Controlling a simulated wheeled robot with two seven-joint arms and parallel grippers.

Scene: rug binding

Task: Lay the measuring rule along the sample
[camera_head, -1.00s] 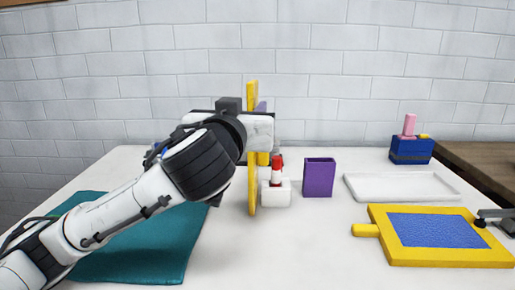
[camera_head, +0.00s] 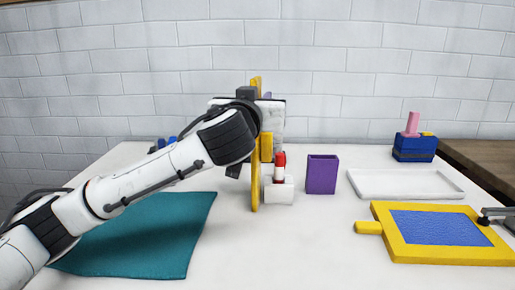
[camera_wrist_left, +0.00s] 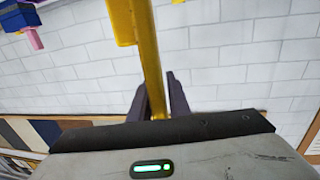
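The measuring rule, a long yellow strip (camera_head: 256,190), stands upright in the head view at the middle of the table, beside a white block. My left gripper (camera_wrist_left: 160,95) has its dark fingers close on both sides of the yellow strip and looks shut on it. In the head view the white gripper body hides part of the strip. A yellow block (camera_head: 267,148) shows beside the strip. A teal cloth (camera_head: 150,240) lies flat at the front left, partly under my arm. A blue textured panel (camera_head: 440,228) lies in a yellow frame at the right. Which is the sample is unclear.
A white block (camera_head: 279,192) with a red-topped piece (camera_head: 280,163), a purple holder (camera_head: 321,175), a white tray (camera_head: 405,184) and a blue box (camera_head: 414,148) stand towards the back. A dark grey piece (camera_head: 497,215) shows at the right edge. The front middle is clear.

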